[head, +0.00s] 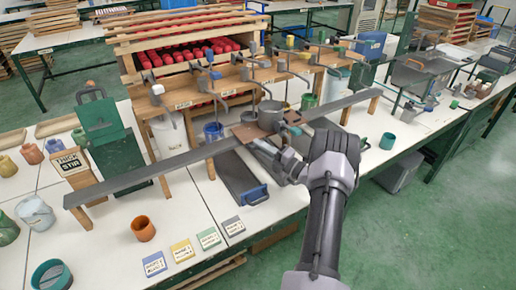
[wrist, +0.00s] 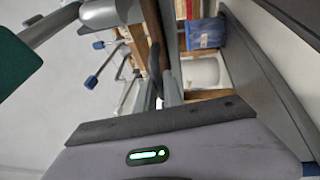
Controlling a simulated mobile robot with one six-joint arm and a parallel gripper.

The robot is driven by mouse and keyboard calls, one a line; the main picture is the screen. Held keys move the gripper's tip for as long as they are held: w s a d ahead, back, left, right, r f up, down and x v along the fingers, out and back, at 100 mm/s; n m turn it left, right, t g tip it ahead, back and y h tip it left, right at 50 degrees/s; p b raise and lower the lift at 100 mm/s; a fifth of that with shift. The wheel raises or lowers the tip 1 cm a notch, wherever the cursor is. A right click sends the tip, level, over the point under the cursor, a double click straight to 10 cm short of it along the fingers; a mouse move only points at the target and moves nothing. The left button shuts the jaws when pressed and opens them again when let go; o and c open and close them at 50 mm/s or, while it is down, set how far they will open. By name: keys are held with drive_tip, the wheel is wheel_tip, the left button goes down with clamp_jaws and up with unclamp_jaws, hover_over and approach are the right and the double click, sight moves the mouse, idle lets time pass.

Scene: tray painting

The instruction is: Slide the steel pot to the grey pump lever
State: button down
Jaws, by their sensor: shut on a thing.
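The steel pot (head: 271,114) stands upright on a brown board (head: 246,133), which rests on the long dark rail in front of the pumps. In the wrist view a rounded part of the pot (wrist: 104,13) shows at the top. My gripper (head: 258,146) is at the board's near side, below the pot. In the wrist view its fingers (wrist: 161,92) are closed on the brown board's edge. A lever with a dark grey knob (head: 245,75) stands on the wooden pump rack, just left of and behind the pot. I cannot be certain of its colour.
The long rail (head: 150,172) runs from lower left to upper right on wooden supports. A blue bucket (head: 213,131) stands behind the rail. The rail left of the board is clear.

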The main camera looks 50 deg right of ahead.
drive_tip(key=c, duration=1.5)
unclamp_jaws()
drive_tip(key=s+f+p, duration=0.1)
drive_tip(key=s, duration=0.4)
drive_tip(key=s+d+f+p, duration=0.1)
drive_tip(key=s, duration=0.5)
drive_tip(key=s+d+f+p, duration=0.1)
drive_tip(key=s, duration=0.5)
drive_tip(key=shift+p, duration=0.35)
drive_tip(key=shift+r, duration=0.1)
